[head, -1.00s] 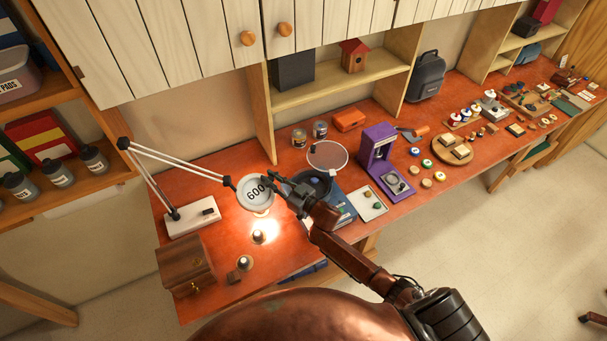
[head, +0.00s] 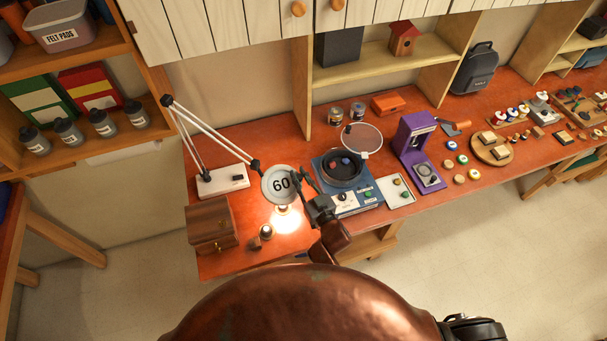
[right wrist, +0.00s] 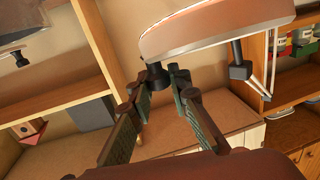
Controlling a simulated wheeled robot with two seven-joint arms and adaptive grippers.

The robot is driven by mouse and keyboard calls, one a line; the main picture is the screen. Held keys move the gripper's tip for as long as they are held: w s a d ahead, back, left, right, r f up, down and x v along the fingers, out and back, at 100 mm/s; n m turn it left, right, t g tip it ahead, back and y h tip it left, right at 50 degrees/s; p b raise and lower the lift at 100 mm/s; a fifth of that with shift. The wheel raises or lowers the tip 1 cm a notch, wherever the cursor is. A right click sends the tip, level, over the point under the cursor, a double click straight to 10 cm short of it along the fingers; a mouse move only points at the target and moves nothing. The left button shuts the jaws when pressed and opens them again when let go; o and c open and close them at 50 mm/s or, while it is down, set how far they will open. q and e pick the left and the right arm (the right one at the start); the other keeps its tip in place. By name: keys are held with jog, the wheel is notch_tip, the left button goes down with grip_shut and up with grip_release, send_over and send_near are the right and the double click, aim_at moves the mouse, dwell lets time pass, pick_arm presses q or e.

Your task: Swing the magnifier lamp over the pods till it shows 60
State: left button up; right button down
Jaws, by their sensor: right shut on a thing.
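The magnifier lamp's round head (head: 280,185) shows a dark 60 on its pale face in the head view. Its white arm runs up and left, then down to a white base (head: 222,179). My right gripper (head: 308,186) is at the head's right edge. In the right wrist view its fingers (right wrist: 163,84) are closed around a black knob (right wrist: 157,72) under the lamp head (right wrist: 215,22). Small dark and pale objects (head: 267,231) stand just left of the bright light spot; I cannot tell whether they are pods. My left gripper is not in view.
A wooden chest (head: 212,226) stands left of the light spot. A blue machine with a dark bowl (head: 342,166) stands close right of my gripper, with a round clear disc (head: 362,138) behind it. A purple device (head: 415,143) is further right.

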jog(key=shift+f, duration=0.4)
jog(key=c, duration=2)
grip_release()
jog(key=shift+w, duration=0.1)
jog(key=shift+o, duration=1.2)
jog(key=shift+r, duration=0.2)
jog(key=shift+d, duration=0.1)
jog(key=v, duration=1.2)
